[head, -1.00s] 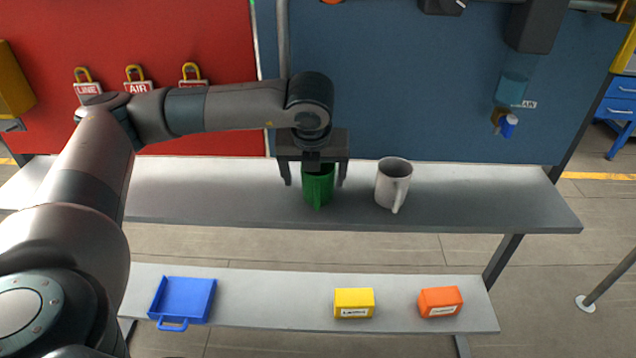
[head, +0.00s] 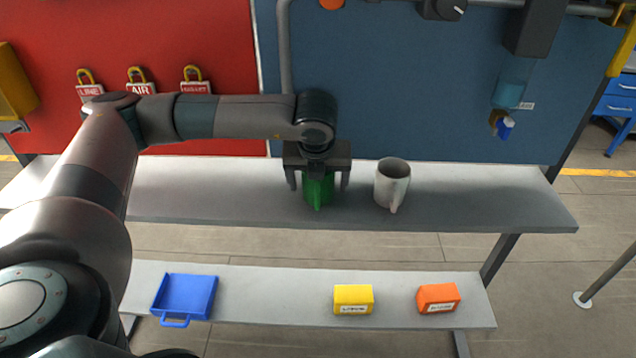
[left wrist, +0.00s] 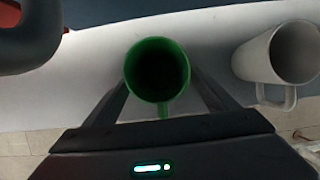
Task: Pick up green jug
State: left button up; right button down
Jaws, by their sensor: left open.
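The green jug (head: 318,190) stands upright on the upper shelf, its handle facing me. My left gripper (head: 318,183) is over it, pointing down and open, with one finger on each side of the jug. The gripper body hides the jug's rim in the head view. In the left wrist view the jug (left wrist: 157,72) shows its round open mouth, with the handle toward the gripper body, and the open fingers (left wrist: 160,92) flank it. I cannot tell whether either finger touches it. My right gripper is not in view.
A white mug (head: 392,184) stands just right of the jug on the upper shelf (head: 480,195). The lower shelf (head: 265,300) holds a blue dustpan-like tray (head: 185,296), a yellow box (head: 353,299) and an orange box (head: 438,298). The upper shelf's left part is clear.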

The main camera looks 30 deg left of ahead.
pick_arm(q)
jog(key=shift+p+x, duration=0.35)
jog(key=shift+x, duration=0.4)
jog(key=shift+w+a+f, duration=0.1)
jog(key=shift+w+f, duration=0.05)
jog(key=shift+f, duration=0.25)
jog(key=c, duration=1.1)
jog(key=shift+c, duration=0.2)
jog(key=shift+r, duration=0.15)
